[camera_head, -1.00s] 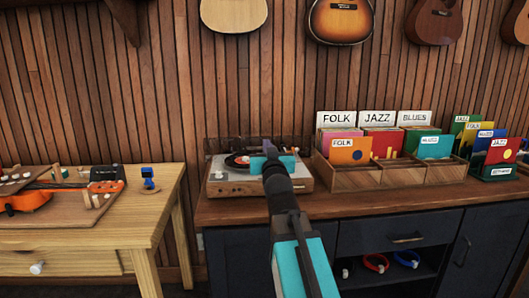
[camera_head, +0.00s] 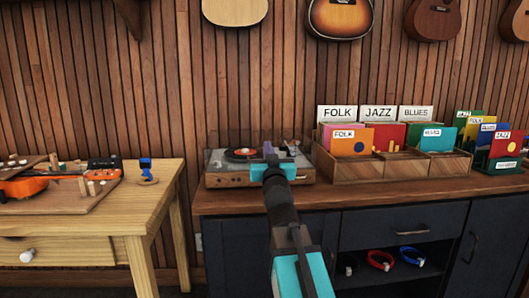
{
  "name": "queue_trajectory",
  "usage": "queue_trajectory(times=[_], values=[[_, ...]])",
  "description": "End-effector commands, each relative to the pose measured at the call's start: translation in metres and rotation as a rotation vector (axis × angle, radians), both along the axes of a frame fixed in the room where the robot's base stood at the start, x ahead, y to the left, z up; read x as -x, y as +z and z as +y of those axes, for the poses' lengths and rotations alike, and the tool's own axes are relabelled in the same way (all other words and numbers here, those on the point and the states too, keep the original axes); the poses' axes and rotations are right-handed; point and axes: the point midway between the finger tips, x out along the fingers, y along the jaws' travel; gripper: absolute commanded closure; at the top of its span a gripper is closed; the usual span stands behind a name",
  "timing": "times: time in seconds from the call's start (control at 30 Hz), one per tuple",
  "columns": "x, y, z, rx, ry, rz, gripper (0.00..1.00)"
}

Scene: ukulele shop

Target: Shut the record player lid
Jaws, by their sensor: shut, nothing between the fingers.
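The record player (camera_head: 228,180) sits on the dark cabinet's wooden top, with a wooden body and a black record with a red label (camera_head: 240,154) on its deck. Its see-through lid (camera_head: 217,156) seems to lie low over the deck; it is hard to make out, and I cannot tell whether it is fully down.
A wooden record crate (camera_head: 368,168) with FOLK, JAZZ and BLUES dividers stands close right of the player. A wooden workbench (camera_head: 150,205) with an orange instrument (camera_head: 28,186) is at left. Guitars hang on the slatted wall. The cabinet top (camera_head: 400,190) is clear along its front.

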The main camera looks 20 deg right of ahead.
Motion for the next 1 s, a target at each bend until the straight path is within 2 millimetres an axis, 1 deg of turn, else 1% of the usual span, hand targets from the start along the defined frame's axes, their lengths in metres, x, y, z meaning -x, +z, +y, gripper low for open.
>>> queue_trajectory(times=[0.03, 0.5, 0.8, 1.0], values=[[0.0, -0.004, -0.001, 0.002, -0.001, -0.004, 1.0], [0.004, -0.018, -0.006, 0.002, -0.008, -0.009, 1.0], [0.008, -0.037, -0.012, 0.002, -0.017, -0.008, 1.0], [0.01, -0.046, -0.015, 0.003, -0.022, -0.007, 1.0]])
